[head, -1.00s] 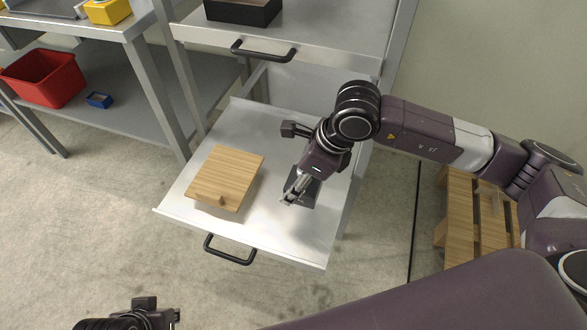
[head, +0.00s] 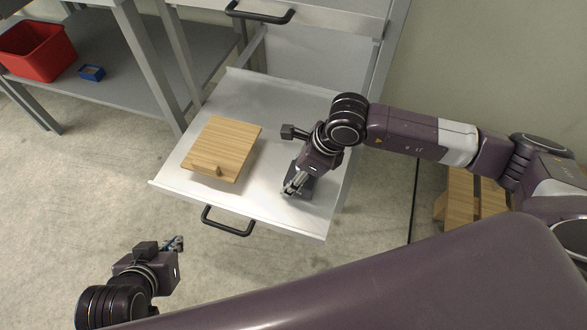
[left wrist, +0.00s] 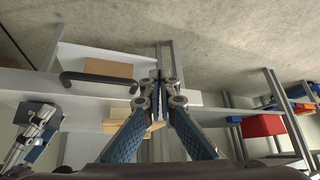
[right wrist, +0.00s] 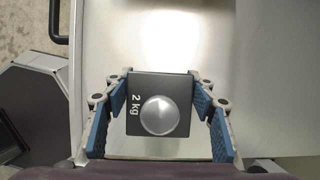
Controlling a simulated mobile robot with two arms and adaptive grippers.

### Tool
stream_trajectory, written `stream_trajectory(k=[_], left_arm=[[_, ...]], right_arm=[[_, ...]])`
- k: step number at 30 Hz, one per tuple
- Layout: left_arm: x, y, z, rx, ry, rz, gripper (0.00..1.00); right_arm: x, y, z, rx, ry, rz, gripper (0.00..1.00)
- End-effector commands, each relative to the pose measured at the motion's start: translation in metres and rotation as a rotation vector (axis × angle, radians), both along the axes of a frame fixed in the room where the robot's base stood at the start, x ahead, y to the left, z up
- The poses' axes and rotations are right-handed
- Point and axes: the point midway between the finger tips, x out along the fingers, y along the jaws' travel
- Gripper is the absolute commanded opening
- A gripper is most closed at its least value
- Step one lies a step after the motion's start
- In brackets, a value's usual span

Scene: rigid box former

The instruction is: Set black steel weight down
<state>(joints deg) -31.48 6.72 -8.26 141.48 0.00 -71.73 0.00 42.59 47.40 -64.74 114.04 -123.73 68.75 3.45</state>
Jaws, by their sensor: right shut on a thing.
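The black steel weight is a dark square block marked "2 kg" with a round silver knob, seen from above in the right wrist view (right wrist: 160,88). My right gripper (right wrist: 160,100) is shut on it, with a finger at either side. In the head view the right gripper (head: 292,188) is over the right front part of the open drawer (head: 262,208); the weight is mostly hidden there. Whether it touches the drawer floor I cannot tell. My left gripper (head: 180,243) is off the drawer, at lower left; its fingertips meet with nothing between them in the left wrist view (left wrist: 165,82).
A wooden board (head: 225,145) with a small knob lies in the left part of the drawer. The drawer's black handle (head: 228,222) is at its front. A red bin (head: 38,50) and a small blue box (head: 91,73) sit on a shelf at left.

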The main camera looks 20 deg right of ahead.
Motion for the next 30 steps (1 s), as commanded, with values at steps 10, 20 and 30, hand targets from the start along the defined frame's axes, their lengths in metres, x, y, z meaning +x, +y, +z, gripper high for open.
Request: stream_trajectory(k=[10, 20, 30], left_arm=[[0.0048, -0.0017, 0.0036, -0.005, -0.022, -0.001, 0.00], [0.0098, -0.0032, 0.0065, -0.010, -0.048, -0.003, 0.00], [0.0113, -0.0041, 0.0069, -0.012, -0.055, -0.004, 0.00]], right_arm=[[0.0037, 0.0021, 0.0017, 0.008, -0.012, 0.001, 0.00], [0.0036, 0.0022, 0.0004, 0.008, -0.012, 0.001, 0.00], [0.0004, 0.0002, -0.0048, 0.000, -0.001, 0.000, 0.69]])
